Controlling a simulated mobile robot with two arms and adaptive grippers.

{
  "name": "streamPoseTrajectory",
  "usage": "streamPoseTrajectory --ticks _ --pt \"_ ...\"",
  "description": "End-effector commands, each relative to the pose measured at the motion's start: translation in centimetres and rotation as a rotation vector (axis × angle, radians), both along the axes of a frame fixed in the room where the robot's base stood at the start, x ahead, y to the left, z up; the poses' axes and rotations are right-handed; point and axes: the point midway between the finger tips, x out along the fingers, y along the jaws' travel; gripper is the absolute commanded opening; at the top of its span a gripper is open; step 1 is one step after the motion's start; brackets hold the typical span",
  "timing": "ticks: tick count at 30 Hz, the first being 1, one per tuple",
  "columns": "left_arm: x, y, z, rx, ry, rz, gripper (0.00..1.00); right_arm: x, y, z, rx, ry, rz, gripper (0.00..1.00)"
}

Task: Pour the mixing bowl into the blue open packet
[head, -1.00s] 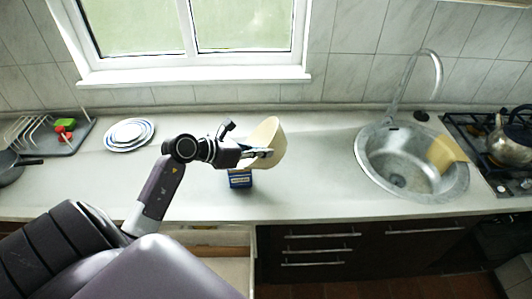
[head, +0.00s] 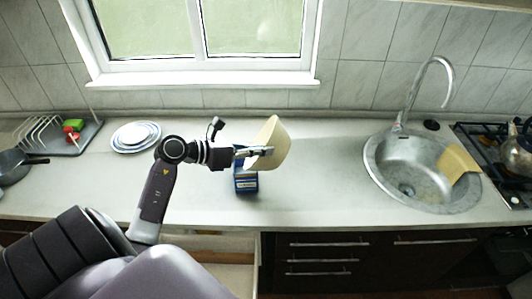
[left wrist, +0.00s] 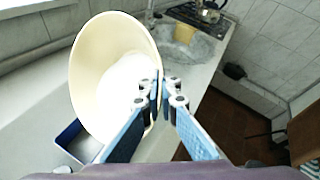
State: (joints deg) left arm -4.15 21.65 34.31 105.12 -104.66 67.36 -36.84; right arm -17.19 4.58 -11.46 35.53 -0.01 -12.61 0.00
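The cream mixing bowl (head: 272,143) is tilted on its side above the counter, and my left gripper (head: 262,151) is shut on its rim. In the left wrist view the bowl (left wrist: 88,60) shows its open inside, with a white mass (left wrist: 122,85) in it; the fingertips (left wrist: 160,92) pinch the rim. The blue open packet (head: 246,184) stands upright on the counter just below the gripper and bowl, partly covered by them. In the left wrist view the packet (left wrist: 70,133) shows its open top beside the bowl's lower edge. My right gripper is out of view.
White plates (head: 135,136) and a dish rack (head: 85,138) stand to the left. A sink (head: 420,190) with a yellowish board (head: 458,163) and a stove with a kettle (head: 517,150) are to the right. The counter (head: 325,180) between packet and sink is clear.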

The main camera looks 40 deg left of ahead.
Motion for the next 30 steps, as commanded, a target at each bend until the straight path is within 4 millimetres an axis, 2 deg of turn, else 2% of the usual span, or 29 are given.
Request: streamPoseTrajectory --ticks 30 --pt "-1.1 2.4 1.5 -0.173 -0.093 0.001 0.00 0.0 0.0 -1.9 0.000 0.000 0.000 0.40"
